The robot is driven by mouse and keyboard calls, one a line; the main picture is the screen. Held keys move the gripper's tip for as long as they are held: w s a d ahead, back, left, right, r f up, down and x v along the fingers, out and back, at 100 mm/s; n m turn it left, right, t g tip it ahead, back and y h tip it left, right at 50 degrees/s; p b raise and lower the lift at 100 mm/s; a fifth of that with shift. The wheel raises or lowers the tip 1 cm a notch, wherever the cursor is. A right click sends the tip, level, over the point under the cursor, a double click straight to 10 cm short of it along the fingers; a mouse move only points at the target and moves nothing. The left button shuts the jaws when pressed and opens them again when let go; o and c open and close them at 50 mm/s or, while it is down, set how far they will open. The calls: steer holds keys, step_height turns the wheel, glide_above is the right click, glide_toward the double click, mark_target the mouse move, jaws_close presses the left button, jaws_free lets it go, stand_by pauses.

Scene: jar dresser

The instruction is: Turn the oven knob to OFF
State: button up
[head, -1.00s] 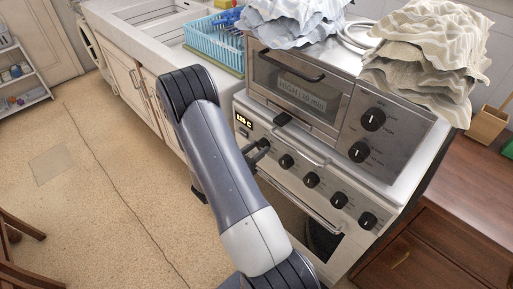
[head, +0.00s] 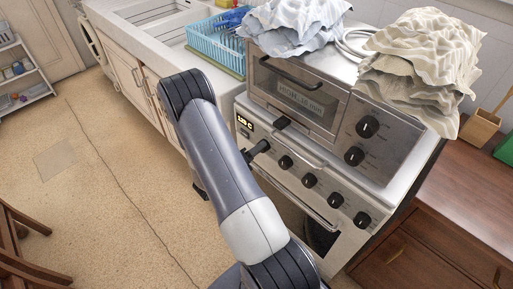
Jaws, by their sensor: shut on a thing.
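The oven (head: 325,235) has a light front panel with a row of black knobs and a small lit display (head: 244,122) at its left end. My gripper (head: 257,150) is at the left end of this row, mostly hidden behind my arm. It appears shut on the leftmost oven knob (head: 264,145), of which only a small dark part shows. The knob's pointer and markings cannot be read. The other oven knobs (head: 309,180) stand free to the right.
A countertop oven (head: 300,97) with two more knobs (head: 367,126) stands on top. Crumpled cloth piles (head: 420,60) lie on it. The oven door handle (head: 300,204) runs below the knobs. A blue dish rack (head: 215,45) stands behind.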

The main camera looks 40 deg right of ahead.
steer(key=shift+n+p, duration=0.4)
steer(key=shift+n, duration=0.8)
steer(key=o, duration=1)
steer(key=shift+a, duration=0.1)
steer(key=a+b, duration=0.1)
steer(key=a, duration=0.9)
steer(key=shift+s+a+r, duration=0.2)
steer(key=shift+s+a, duration=0.1)
steer(key=shift+s, duration=0.1)
steer(key=shift+d, duration=0.1)
steer(key=d, duration=0.7)
steer(key=d+p, duration=0.1)
steer(key=d, duration=0.2)
steer(key=shift+w+d+f, duration=0.25)
steer(key=shift+w+d, duration=0.1)
steer(key=shift+w, duration=0.05)
